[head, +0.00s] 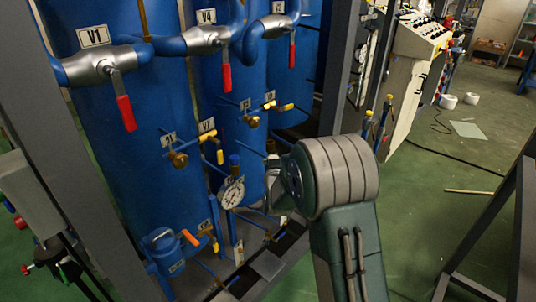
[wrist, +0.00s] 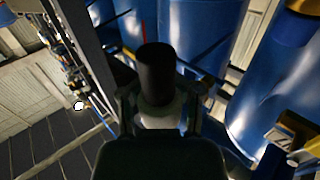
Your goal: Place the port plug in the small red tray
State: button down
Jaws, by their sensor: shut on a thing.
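In the wrist view, my gripper (wrist: 160,100) is shut on an upright-looking cylinder with a dark top and a pale lower part, which I take to be the port plug (wrist: 155,72). One finger is on each side of the pale part. In the head view, my arm reaches toward the blue tanks and its big joint hides most of the gripper. The plug cannot be made out there. I see no small red tray in either view.
Blue tanks (head: 117,190) with red-handled valves, a pressure gauge (head: 231,192) and thin pipes stand close ahead of my arm. Grey frame posts (head: 342,70) flank them. A pale control panel (head: 412,85) stands behind. Green floor (head: 425,215) is open at the right.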

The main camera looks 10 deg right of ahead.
jog(key=s+a+f+n+y, duration=0.1)
jog(key=s+f+y, duration=0.1)
jog(key=s+f, duration=1.4)
notch_tip(320, 180, down, 2)
jog(key=shift+s+a+f+n+y, duration=0.1)
jog(key=shift+s+a+n+y, duration=0.05)
jog(key=shift+a+n+y, duration=0.2)
